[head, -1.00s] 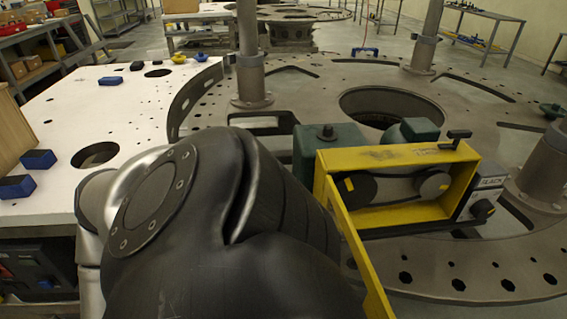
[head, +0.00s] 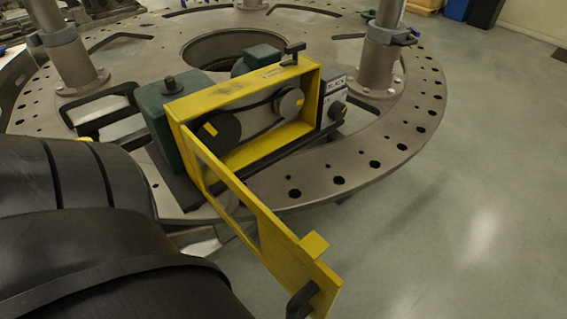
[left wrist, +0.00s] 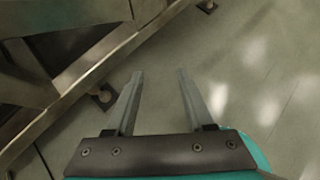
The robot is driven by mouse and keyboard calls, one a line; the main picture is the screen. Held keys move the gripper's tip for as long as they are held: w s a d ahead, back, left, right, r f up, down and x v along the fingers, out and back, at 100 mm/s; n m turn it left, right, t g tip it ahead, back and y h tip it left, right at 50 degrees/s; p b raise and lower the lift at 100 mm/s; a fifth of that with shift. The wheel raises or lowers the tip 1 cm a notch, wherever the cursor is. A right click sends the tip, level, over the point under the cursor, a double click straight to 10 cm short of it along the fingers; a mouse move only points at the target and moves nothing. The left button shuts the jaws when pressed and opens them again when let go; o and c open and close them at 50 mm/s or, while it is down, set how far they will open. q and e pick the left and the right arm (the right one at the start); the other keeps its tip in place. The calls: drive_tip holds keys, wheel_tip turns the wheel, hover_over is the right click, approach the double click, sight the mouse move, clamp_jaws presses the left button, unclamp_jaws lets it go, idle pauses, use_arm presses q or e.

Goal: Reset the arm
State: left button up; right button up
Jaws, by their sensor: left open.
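My left gripper (left wrist: 157,92) shows in the left wrist view with its two fingers apart and nothing between them. It is over bare floor, to the right of a metal frame edge. In the head view a black link of my left arm fills the lower left, and the left gripper itself is out of sight there. My right gripper is in neither view.
A belt-drive machine with a yellow guard frame (head: 251,150) and green motor housing (head: 160,127) sits on the round turret plate (head: 345,165). Its yellow door (head: 262,225) hangs open towards me, close to my left arm. Posts (head: 381,50) rise from the plate. Floor (head: 460,200) is clear at right.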

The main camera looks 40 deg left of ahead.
use_arm(q)
drive_tip(key=s+d+f+n+g+b, duration=0.1)
drive_tip(key=s+f+n+g, duration=0.15)
drive_tip(key=f+n, duration=0.35)
drive_tip(key=s+f+n+g+b, duration=0.1)
drive_tip(key=s+f+n+g, duration=0.1)
drive_tip(key=f+n+g, duration=0.3)
drive_tip(key=w+d+f+n+h+b, duration=0.1)
drive_tip(key=d+f+n+h, duration=0.2)
drive_tip(key=d+n, duration=0.3)
drive_tip(key=w+d+f+n+h+b, duration=0.1)
drive_tip(key=w+d+f+n+h, duration=0.1)
drive_tip(key=d+f+n, duration=0.3)
drive_tip(key=d+n, duration=0.1)
drive_tip(key=n, duration=0.2)
drive_tip(key=shift+w+d+f+h, duration=0.15)
drive_tip(key=shift+w+d+h, duration=0.15)
drive_tip(key=shift+h, duration=0.1)
